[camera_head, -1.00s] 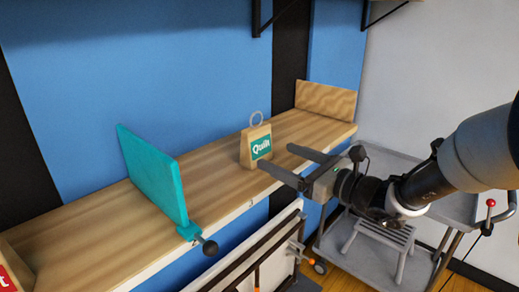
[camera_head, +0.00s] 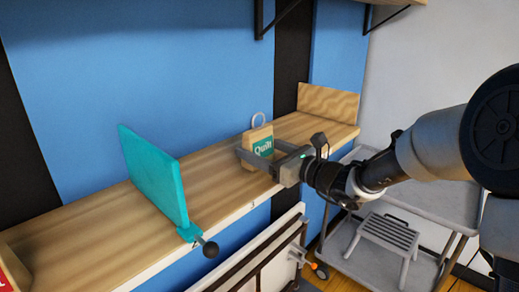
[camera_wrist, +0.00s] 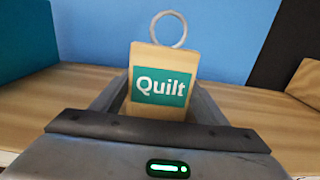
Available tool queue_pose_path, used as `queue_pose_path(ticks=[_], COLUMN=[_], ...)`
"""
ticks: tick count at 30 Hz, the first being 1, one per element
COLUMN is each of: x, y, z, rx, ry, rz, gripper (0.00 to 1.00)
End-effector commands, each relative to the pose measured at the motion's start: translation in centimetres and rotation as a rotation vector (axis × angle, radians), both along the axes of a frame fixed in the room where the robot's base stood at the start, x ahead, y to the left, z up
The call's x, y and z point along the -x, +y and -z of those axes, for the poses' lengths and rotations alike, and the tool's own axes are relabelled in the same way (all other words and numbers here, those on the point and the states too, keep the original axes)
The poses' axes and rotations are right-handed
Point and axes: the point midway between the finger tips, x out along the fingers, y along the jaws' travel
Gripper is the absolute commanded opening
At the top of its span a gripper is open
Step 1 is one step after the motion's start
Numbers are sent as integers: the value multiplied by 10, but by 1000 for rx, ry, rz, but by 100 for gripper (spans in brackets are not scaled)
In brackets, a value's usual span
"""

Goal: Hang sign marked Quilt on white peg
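The sign marked Quilt (camera_head: 262,141) is a tan wooden block with a teal label and a pale ring on top. It stands upright on the wooden shelf (camera_head: 100,220). In the wrist view the sign (camera_wrist: 161,60) is centred, its label facing me and its ring up. My gripper (camera_head: 256,154) reaches in from the right at low height, with one finger on each side of the sign. The fingers (camera_wrist: 160,95) look open around it; contact is not clear. I cannot make out a white peg in these views.
A teal divider (camera_head: 155,180) with a black knob stands on the shelf to the left. A wooden end board (camera_head: 328,103) stands at the right. A white panel with dark rails (camera_head: 265,265) is below the shelf. A grey cart (camera_head: 425,205) stands at the right.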

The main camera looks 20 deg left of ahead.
Motion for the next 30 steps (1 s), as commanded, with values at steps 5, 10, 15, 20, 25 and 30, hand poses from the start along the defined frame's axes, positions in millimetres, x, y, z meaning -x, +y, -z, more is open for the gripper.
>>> queue_pose_path(ticks=[5, 10, 15, 20, 25, 30], x=[0, 0, 0, 0, 0, 4], y=[0, 0, 0, 0, -1, -12], z=[-1, -6, -16, -26, -31, -30], rx=[-1, -1, 0, 0, -1, 0], ry=[0, -1, -2, -2, -1, -1], rz=[0, 0, 0, 0, 0, 2], gripper=[47, 47, 47, 47, 47, 47])
